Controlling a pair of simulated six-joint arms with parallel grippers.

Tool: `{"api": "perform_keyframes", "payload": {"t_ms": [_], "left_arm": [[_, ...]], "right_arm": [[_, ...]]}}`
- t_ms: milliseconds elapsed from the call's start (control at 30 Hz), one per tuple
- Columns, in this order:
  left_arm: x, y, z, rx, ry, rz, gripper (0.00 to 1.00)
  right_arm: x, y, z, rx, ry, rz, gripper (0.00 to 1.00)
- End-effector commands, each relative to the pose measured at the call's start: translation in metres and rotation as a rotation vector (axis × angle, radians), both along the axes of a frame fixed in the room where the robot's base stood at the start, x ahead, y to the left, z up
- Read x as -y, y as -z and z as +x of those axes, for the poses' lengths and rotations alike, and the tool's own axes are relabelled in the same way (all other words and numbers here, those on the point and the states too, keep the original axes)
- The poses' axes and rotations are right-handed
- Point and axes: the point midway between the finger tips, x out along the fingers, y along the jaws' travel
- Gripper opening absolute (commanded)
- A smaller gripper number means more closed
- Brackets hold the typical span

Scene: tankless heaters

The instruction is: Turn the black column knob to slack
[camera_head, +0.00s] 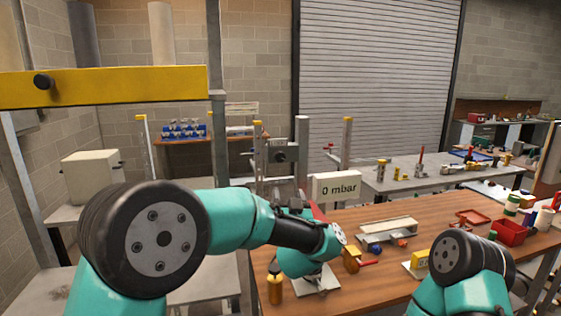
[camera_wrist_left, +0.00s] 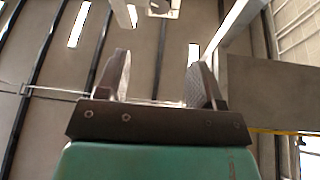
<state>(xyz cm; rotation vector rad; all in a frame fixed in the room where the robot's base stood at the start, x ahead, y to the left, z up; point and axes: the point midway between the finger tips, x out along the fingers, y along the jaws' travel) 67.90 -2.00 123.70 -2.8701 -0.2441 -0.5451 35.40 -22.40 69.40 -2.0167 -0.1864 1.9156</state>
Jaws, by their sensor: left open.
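A dark block with a round black part, which looks like the black column knob (camera_head: 281,157), sits between upright posts behind the table. Its setting is too small to read. My left gripper (camera_head: 293,202) is below and near it in the head view, partly hidden by my forearm; I cannot tell the gap in depth. In the left wrist view the left gripper (camera_wrist_left: 160,85) is open, with nothing between its fingers. A pale part with a dark centre (camera_wrist_left: 164,8) shows at the top edge there. My right arm is at the lower right; its gripper is out of view.
A sign reading 0 mbar (camera_head: 337,187) stands right of my left gripper.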

Motion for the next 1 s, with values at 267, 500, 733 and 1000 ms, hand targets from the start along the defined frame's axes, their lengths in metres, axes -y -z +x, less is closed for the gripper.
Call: {"api": "perform_keyframes", "payload": {"t_ms": [267,500,733,1000], "left_arm": [[-0.007,-0.016,0.042,0.0,-0.003,-0.002,0.61],[-0.011,-0.031,0.077,0.0,-0.002,-0.002,0.61],[-0.015,-0.044,0.108,0.001,-0.001,-0.003,0.61],[-0.019,-0.055,0.136,0.0,-0.001,-0.003,0.61]], "right_arm": [[0.0,0.0,0.0,0.0,0.0,0.0,0.43],[0.0,0.0,0.0,0.0,0.0,0.0,0.43],[0.0,0.0,0.0,0.0,0.0,0.0,0.43],[0.0,0.0,0.0,0.0,0.0,0.0,0.43]]}}
